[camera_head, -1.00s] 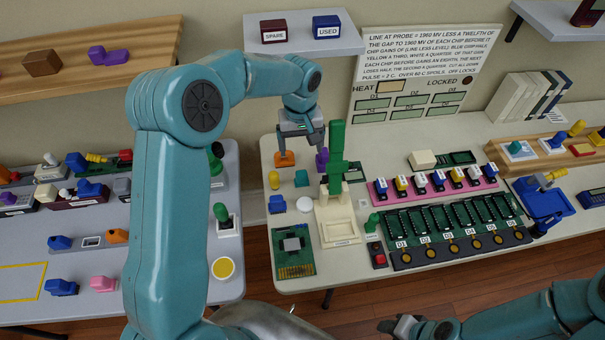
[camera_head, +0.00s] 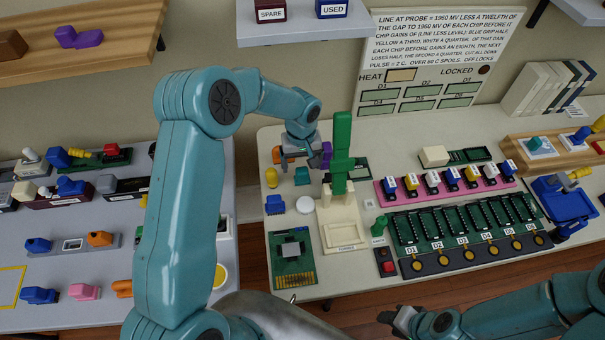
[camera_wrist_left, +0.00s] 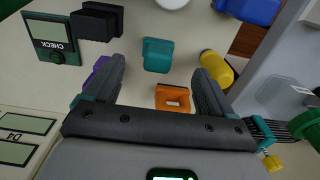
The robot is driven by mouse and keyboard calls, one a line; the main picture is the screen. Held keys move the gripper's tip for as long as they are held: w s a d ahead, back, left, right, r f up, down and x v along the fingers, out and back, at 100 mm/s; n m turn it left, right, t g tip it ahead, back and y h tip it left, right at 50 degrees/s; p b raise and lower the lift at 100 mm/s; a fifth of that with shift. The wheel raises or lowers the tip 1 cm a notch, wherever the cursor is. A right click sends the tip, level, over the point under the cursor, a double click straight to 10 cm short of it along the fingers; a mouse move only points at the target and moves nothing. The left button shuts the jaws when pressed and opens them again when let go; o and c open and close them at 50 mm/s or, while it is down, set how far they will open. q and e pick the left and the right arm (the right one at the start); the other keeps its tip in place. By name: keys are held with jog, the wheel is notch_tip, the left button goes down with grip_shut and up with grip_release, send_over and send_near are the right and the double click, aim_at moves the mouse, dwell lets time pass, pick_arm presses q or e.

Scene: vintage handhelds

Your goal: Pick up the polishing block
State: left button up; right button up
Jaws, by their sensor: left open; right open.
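No label marks a polishing block, so I cannot tell for sure which piece it is. A small teal block (camera_head: 302,177) lies on the white table, just in front of my left gripper (camera_head: 302,160). In the left wrist view the teal block (camera_wrist_left: 158,55) shows ahead of the open jaws (camera_wrist_left: 160,75), between their lines and apart from both. An orange piece with a slot (camera_wrist_left: 172,98) lies between the jaws, nearer the palm. My left gripper is empty. My right gripper (camera_head: 396,319) hangs empty at the bottom of the head view, away from the table pieces.
A yellow cylinder (camera_wrist_left: 218,67) lies close by the jaw on the right; a purple piece (camera_wrist_left: 101,70) is partly behind the other jaw. A black block (camera_wrist_left: 97,20), a blue piece (camera_head: 275,204) and a white disc (camera_head: 305,204) are near. A green upright (camera_head: 341,150) stands to the right.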

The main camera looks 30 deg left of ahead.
aim_at(302, 170)
pick_arm(q)
jog(key=shift+a+f, duration=0.1)
jog(key=shift+f, duration=1.15)
jog(key=f, duration=0.1)
jog(key=f+p, duration=0.2)
jog(key=f, duration=0.1)
jog(key=shift+w, duration=0.25)
jog(key=shift+f, duration=0.4)
jog(key=shift+r, duration=0.1)
jog(key=shift+c, duration=0.3)
jog(key=c, duration=1.1)
